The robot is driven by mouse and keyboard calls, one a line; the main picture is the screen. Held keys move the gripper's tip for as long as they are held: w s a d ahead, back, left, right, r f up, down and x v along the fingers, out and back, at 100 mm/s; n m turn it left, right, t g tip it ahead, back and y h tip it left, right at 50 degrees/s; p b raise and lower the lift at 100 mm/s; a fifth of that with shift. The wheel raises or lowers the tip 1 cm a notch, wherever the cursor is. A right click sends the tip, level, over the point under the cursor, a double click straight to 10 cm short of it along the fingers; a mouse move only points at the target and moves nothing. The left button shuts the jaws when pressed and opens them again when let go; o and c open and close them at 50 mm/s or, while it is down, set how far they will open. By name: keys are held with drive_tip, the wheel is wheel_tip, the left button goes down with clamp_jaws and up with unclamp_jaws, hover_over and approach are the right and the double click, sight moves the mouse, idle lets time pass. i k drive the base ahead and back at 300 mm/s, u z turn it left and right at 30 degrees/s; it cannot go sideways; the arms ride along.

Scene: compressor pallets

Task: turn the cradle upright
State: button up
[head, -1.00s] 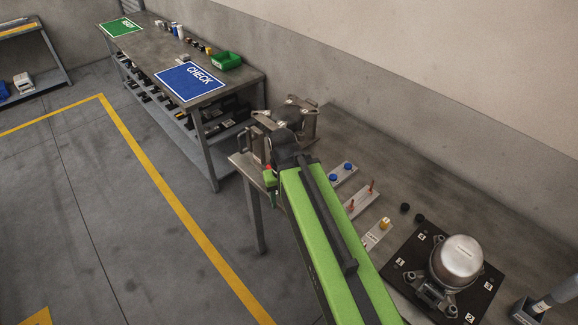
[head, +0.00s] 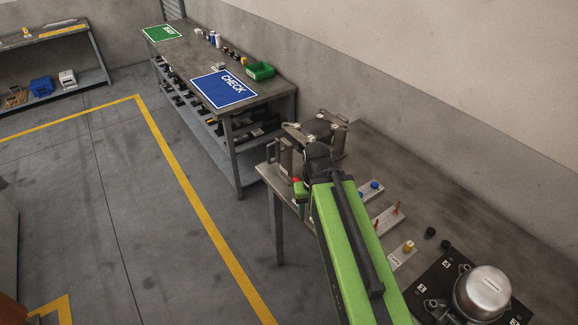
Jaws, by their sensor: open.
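A grey metal frame (head: 285,157) with upright plates and cross bars, which looks like the cradle, shows at the far left end of the near table (head: 362,150). My green arm reaches over the table to it. My gripper (head: 317,148) is at this frame, dark against it, and its jaws are open. The wrist covers part of the frame, so I cannot tell which way up it lies or whether the fingers touch it.
Small part plates with blue caps (head: 370,190), red pins (head: 390,218) and a yellow piece (head: 407,247) lie beside my arm. A silver compressor (head: 484,290) stands on a black numbered pallet (head: 432,283). A bench with a blue CHECK mat (head: 222,88) stands beyond.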

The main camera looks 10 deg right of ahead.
sight(320, 129)
drive_tip(key=k, duration=0.6)
drive_tip(key=u, duration=0.35)
drive_tip(key=i, duration=1.3)
drive_tip(key=u, duration=0.4)
